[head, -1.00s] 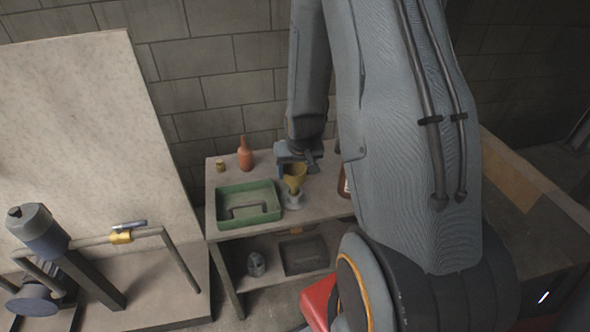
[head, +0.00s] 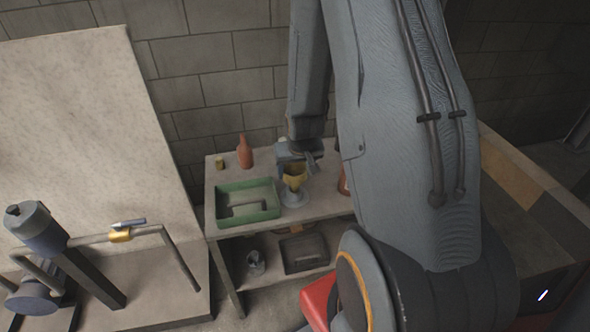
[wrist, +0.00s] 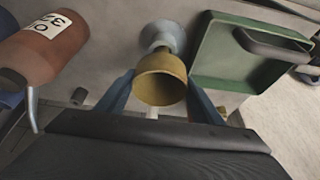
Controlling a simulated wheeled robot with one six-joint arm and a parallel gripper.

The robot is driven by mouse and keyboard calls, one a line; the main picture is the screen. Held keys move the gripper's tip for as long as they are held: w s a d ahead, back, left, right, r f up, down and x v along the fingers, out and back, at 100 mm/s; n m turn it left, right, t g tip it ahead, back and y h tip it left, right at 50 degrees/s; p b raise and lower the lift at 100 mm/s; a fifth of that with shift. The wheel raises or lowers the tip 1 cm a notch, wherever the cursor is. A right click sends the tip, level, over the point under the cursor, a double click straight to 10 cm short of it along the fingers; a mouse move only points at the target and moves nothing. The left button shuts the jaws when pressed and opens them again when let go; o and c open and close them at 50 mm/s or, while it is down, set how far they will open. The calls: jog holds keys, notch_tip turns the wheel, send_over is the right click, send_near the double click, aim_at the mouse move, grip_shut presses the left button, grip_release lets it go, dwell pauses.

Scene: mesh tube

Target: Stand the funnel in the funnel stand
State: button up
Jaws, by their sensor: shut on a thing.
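The funnel (head: 295,183) is dull yellow, with its wide mouth up. It also shows in the wrist view (wrist: 161,82), between the two blue fingers. My gripper (head: 293,158) is shut on it; the fingers (wrist: 160,98) lie on either side of its bowl. The funnel stand (head: 293,198) is pale grey-blue with a round base. It stands on the bench directly below the funnel, and in the wrist view (wrist: 163,34) it shows just beyond the bowl. The spout is hidden, so I cannot tell whether it is inside the stand.
A green tray (head: 274,213) lies close to the left of the stand on the bench (head: 315,211). A red-brown bottle (head: 245,153) and small yellow can (head: 220,163) stand behind the tray. A labelled brown bottle (wrist: 38,50) is on the stand's other side. A dark tray (head: 304,254) lies below.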

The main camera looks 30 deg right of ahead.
jog(key=shift+f+b, duration=0.35)
jog(key=shift+f, duration=0.2)
dwell(0.4)
jog(key=o, duration=1.2)
jog(key=shift+c, duration=0.2)
jog(key=shift+b+v, duration=0.35)
jog(key=shift+v, duration=3.55)
jog(key=s+a+r+n+g, duration=0.1)
jog(key=s+a+r, duration=0.3)
jog(key=s+a, duration=0.2)
jog(key=s+a+r+n+g+y, duration=0.1)
jog(key=s+a+r+n, duration=0.1)
jog(key=s+a+r, duration=0.2)
jog(key=s+a, duration=0.2)
jog(key=a, duration=0.2)
jog(key=shift+r+g, duration=0.25)
jog(key=shift+g, duration=0.15)
